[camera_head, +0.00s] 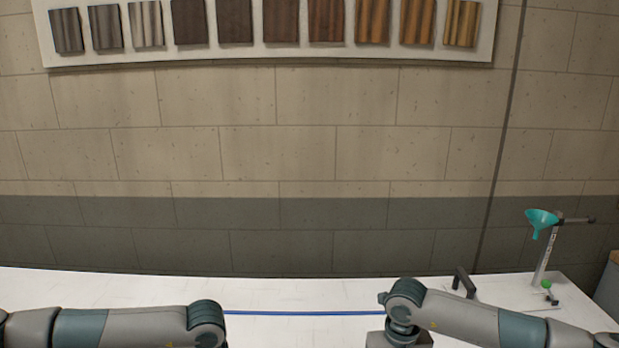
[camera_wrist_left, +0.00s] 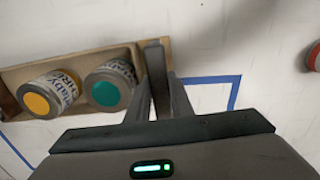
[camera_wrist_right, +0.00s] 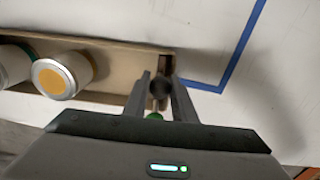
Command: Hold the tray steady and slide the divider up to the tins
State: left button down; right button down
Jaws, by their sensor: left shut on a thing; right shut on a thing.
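The pale wooden tray (camera_wrist_left: 87,62) shows in the left wrist view, with a yellow-topped tin (camera_wrist_left: 37,103) and a teal-topped tin (camera_wrist_left: 104,93) in it. My left gripper (camera_wrist_left: 157,82) is shut on the tray's end beside the teal tin. In the right wrist view the tray (camera_wrist_right: 120,53) holds the yellow-topped tin (camera_wrist_right: 62,77). My right gripper (camera_wrist_right: 160,88) is shut on a dark upright part near that tray end, which seems to be the divider (camera_wrist_right: 160,100); the fingers hide most of it. A gap of bare tray lies between it and the yellow-topped tin. The head view shows neither gripper nor tray.
Blue tape (camera_wrist_left: 215,79) marks the white table around the tray; it also shows in the right wrist view (camera_wrist_right: 243,50). A red-topped tin (camera_wrist_left: 314,58) stands apart. A stand with a teal funnel (camera_head: 541,220) is at the right. Sample boards hang on the wall.

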jog(key=shift+a, duration=0.15)
jog(key=shift+a, duration=0.95)
jog(key=shift+s+a, duration=0.1)
jog(key=shift+a, duration=0.05)
jog(key=shift+a, duration=1)
jog(key=shift+s+a, duration=0.15)
jog(key=shift+a, duration=0.8)
jog(key=shift+s+a, duration=0.1)
jog(key=shift+a, duration=1)
